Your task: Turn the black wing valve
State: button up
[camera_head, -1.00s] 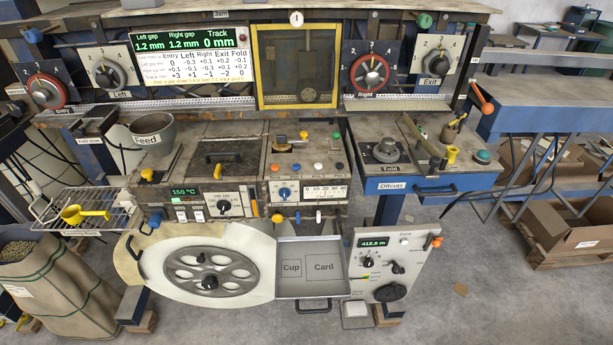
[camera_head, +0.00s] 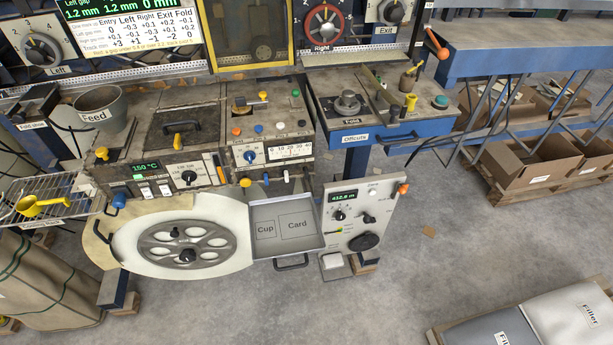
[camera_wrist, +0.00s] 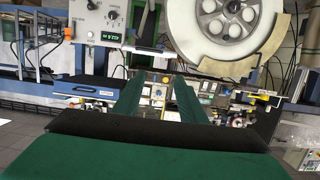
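The grey control panel (camera_head: 341,247) stands low in the middle of the head view, right of the open tray. It carries a large black oval handle (camera_head: 364,242), a small black wing-shaped lever (camera_head: 369,219) and a round black knob (camera_head: 339,215) under a green display. I cannot tell for certain which is the wing valve. In the wrist view the panel (camera_wrist: 88,40) appears inverted at the upper left. My gripper (camera_wrist: 158,88) shows there with two green fingers apart and nothing between them. It is not in the head view, and no contact with the panel shows.
The open drawer (camera_head: 257,213) marked Cup and Card juts out left of the panel, beside the large reel (camera_head: 186,230). A blue Offcuts drawer (camera_head: 380,137) is above. Filler bags (camera_head: 545,325) lie at lower right. The floor before the panel is clear.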

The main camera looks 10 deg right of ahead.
jog(key=shift+c, duration=1.3)
jog(key=t, duration=0.3)
send_near(306, 175)
jog(key=w, duration=0.6)
jog(key=shift+w+d+r, duration=0.1)
jog(key=shift+w+d, duration=0.2)
jog(key=shift+w, duration=0.7)
jog(key=shift+w+a, duration=0.1)
jog(key=shift+a, duration=0.15)
